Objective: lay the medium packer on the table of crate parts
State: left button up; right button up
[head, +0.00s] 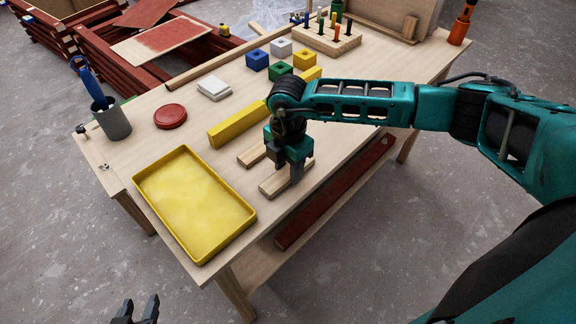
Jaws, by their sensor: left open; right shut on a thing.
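My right gripper (285,168) points down over the near right part of the table (150,150). It is shut on a light wooden block, the medium packer (272,188), whose middle is partly hidden by the fingers. The packer lies level, at or just above the tabletop; I cannot tell if it touches. A second wooden piece (249,158) lies just behind it, roughly parallel and apart from it. My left gripper (136,310) is open and empty at the bottom edge, off the table.
A yellow tray (247,222) is left of the packer. A long yellow batten (232,128) lies behind. Coloured blocks (257,60), a red disc (171,116), white tiles (213,88) and a grey cup (112,122) stand further back. The table's front edge is close to the packer.

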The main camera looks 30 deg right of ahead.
aim_at(288, 171)
jog(key=shift+f, duration=0.1)
jog(key=shift+f, duration=0.1)
jog(key=o, duration=1)
jog(key=shift+o, duration=0.2)
notch_tip(288, 171, up, 12)
